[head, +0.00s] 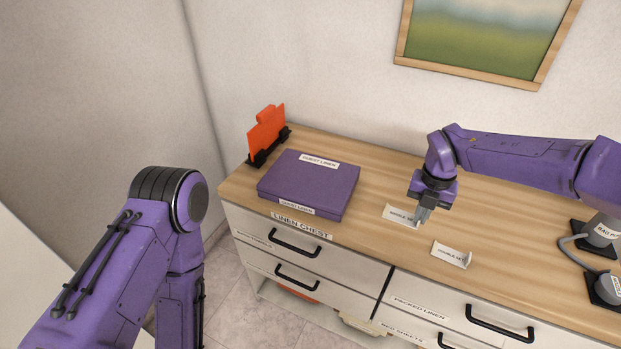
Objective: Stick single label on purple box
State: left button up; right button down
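The purple box (309,184) lies closed and flat on the left part of the wooden chest top. It has a white "guest linen" label on its lid and another on its front. The label that seems to read "single set" (398,214) lies on the wood right of the box. My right gripper (421,220) points down at the right end of this label; its fingertips look close together, and whether they pinch the label is unclear. A second label, apparently "double set" (451,254), lies nearer the front edge. My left arm hangs at the left, its gripper out of view.
An orange piece on a black stand (267,135) stands behind the box at the left. Grey devices with a cable (602,234) stand at the right. The chest has drawers with black handles (295,242) in front. The wood between box and labels is clear.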

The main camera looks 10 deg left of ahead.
jog(key=shift+r+p, duration=0.3)
jog(key=shift+r, duration=0.5)
